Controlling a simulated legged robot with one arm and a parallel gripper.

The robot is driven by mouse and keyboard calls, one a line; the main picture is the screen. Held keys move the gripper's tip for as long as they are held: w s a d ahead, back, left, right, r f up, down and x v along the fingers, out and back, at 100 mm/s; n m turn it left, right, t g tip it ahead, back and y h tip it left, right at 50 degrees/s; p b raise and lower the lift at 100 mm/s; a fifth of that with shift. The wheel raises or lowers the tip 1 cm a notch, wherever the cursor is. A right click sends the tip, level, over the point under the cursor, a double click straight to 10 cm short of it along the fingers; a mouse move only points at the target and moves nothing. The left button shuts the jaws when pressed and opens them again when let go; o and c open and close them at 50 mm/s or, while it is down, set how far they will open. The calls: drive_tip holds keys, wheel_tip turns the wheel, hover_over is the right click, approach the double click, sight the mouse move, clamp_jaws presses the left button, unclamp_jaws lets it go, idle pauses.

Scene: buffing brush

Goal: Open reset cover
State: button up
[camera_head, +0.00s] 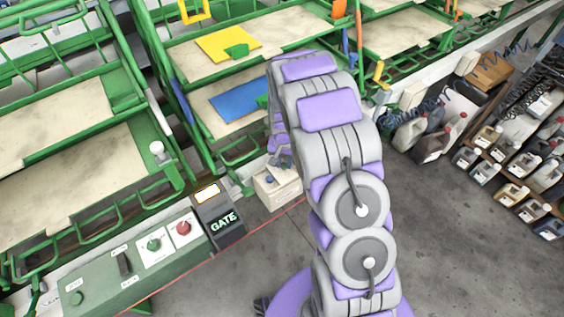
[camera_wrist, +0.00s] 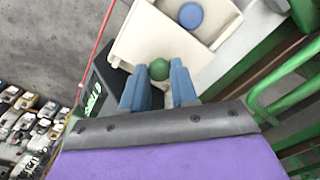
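A small white box (camera_head: 280,190) with a blue button (camera_head: 270,180) stands beside the black GATE panel, left of my arm in the head view. In the wrist view its pale casing (camera_wrist: 140,40) fills the top middle, with the blue button (camera_wrist: 190,15) on a recessed face. A round green knob (camera_wrist: 159,69) sits at the casing's near edge. I cannot tell which part is the reset cover. My gripper (camera_wrist: 160,76) has its two blue fingers apart, one on each side of the knob; contact is unclear. In the head view my arm mostly hides the gripper.
The black GATE panel (camera_head: 222,220) and a green control box (camera_head: 130,270) with a red button (camera_head: 183,228) lie left of the white box. Green racks (camera_head: 150,180) stand behind. Grey floor (camera_head: 450,240) is open at right, with several jugs (camera_head: 490,140) farther off.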

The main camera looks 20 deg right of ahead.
sight(283, 165)
drive_tip(key=o, duration=0.4)
drive_tip(key=shift+a, duration=0.2)
drive_tip(key=shift+o, duration=0.2)
drive_tip(key=shift+d+r, duration=0.1)
drive_tip(key=shift+r, duration=0.15)
wheel_tip(283, 165, up, 17)
drive_tip(key=p, duration=0.3)
drive_tip(key=shift+f+p, duration=0.15)
drive_tip(key=shift+p, duration=0.15)
drive_tip(key=s+a+r+n, duration=0.1)
drive_tip(key=s+r, duration=0.4)
drive_tip(key=s, duration=0.4)
drive_tip(key=s+a+r+n, duration=0.1)
drive_tip(key=s+r, duration=0.5)
drive_tip(key=s, duration=0.2)
drive_tip(key=s+a+r+n+g, duration=0.1)
drive_tip(key=s+a+r+n, duration=0.1)
drive_tip(key=s, duration=1.8)
drive_tip(key=shift+n+g, duration=0.4)
drive_tip(key=shift+n, duration=0.3)
